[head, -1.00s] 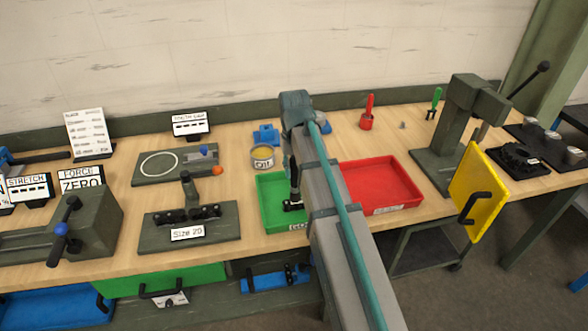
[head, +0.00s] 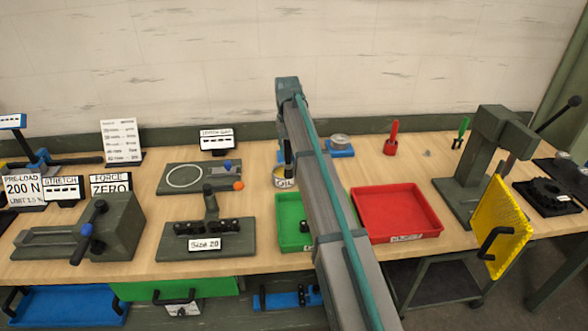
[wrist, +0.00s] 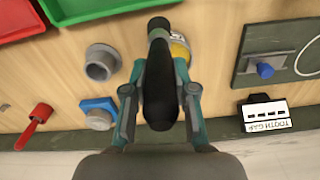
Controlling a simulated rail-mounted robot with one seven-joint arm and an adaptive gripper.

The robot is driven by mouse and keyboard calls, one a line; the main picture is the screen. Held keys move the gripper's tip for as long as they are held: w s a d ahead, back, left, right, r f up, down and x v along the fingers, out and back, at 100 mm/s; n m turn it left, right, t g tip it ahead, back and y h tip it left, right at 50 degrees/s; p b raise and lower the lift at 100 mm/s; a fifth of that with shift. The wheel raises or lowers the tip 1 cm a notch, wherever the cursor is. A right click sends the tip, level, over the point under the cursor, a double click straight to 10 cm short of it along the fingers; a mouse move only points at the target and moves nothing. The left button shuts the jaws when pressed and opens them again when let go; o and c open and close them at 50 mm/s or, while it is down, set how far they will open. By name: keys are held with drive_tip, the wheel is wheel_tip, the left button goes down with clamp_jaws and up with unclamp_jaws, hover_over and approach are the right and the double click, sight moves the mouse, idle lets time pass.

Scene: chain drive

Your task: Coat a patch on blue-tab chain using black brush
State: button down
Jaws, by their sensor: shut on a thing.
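My gripper (wrist: 160,98) is shut on the black brush (wrist: 160,75), seen in the wrist view. In the head view the dark brush (head: 288,157) hangs upright just above or at the mouth of the yellow oil tin (head: 285,183). The tin also shows partly behind the brush in the wrist view (wrist: 181,48). I cannot tell whether the brush tip is in the oil. The green tray (head: 290,208) is partly hidden by my arm and holds a small dark piece (head: 305,226). I cannot make out a blue tab on any chain.
A red tray (head: 440,222) lies right of my arm. A blue-based part (head: 341,151) and a red holder (head: 391,146) stand behind it. The Size 20 fixture (head: 208,243) is at left. A grey round holder (wrist: 102,62) shows in the wrist view.

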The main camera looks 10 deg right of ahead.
drive_tip(key=w+r+m, duration=0.1)
drive_tip(key=w+m, duration=0.2)
drive_tip(key=w, duration=0.6)
drive_tip(key=shift+m+t, duration=0.3)
drive_tip(key=shift+m, duration=0.1)
drive_tip(key=shift+f+b, duration=1.45)
drive_tip(key=shift+f, duration=1.4)
drive_tip(key=shift+s+f, duration=0.1)
drive_tip(key=shift+f, duration=0.55)
drive_tip(key=shift+r, duration=0.15)
wheel_tip(320, 180, up, 7)
drive_tip(key=p, duration=0.3)
drive_tip(key=shift+p, duration=0.3)
idle(0.5)
